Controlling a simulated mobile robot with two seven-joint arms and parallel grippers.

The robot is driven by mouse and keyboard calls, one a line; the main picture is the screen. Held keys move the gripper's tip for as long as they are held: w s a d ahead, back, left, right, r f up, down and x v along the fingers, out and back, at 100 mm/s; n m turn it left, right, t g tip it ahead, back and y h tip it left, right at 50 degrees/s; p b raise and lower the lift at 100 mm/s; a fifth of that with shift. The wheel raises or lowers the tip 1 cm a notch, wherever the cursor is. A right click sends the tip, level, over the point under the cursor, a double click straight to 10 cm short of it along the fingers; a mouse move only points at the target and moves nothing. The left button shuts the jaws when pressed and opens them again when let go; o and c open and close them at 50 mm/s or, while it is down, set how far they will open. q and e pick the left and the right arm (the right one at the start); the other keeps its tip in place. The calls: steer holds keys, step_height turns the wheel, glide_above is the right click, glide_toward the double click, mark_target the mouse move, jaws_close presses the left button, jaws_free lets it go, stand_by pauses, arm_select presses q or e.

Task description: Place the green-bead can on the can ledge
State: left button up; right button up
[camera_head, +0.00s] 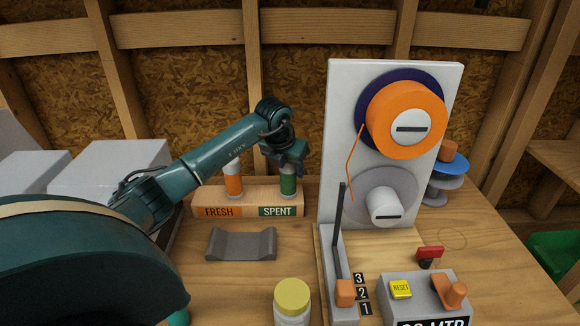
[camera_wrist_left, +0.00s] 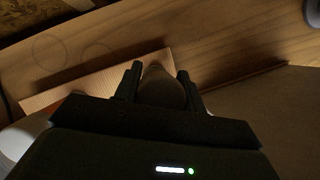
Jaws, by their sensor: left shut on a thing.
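The green-bead can (camera_head: 288,183) is upright at the SPENT end of the wooden can ledge (camera_head: 260,196). Its bottom appears to meet the ledge top; I cannot tell whether it bears its full weight there. My left gripper (camera_head: 289,163) comes from above and is shut on the can's upper part, hiding its top. In the left wrist view the can (camera_wrist_left: 160,86) sits between the two fingers, dark and in shadow. An orange can (camera_head: 234,182) with a white top stands at the FRESH end. My right gripper is not in view.
A grey cradle (camera_head: 241,244) lies in front of the ledge. A white panel (camera_head: 340,130) with an orange spool (camera_head: 385,110) stands to the right. A yellow-lidded jar (camera_head: 292,299) and a grey control box (camera_head: 425,290) are near the front. Wood table around the cradle is clear.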

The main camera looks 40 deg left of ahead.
arm_select(q)
steer(key=o, duration=1)
steer(key=shift+o, duration=0.2)
steer(key=v, duration=1.2)
steer(key=shift+b, duration=0.45)
steer(key=shift+r, duration=0.1)
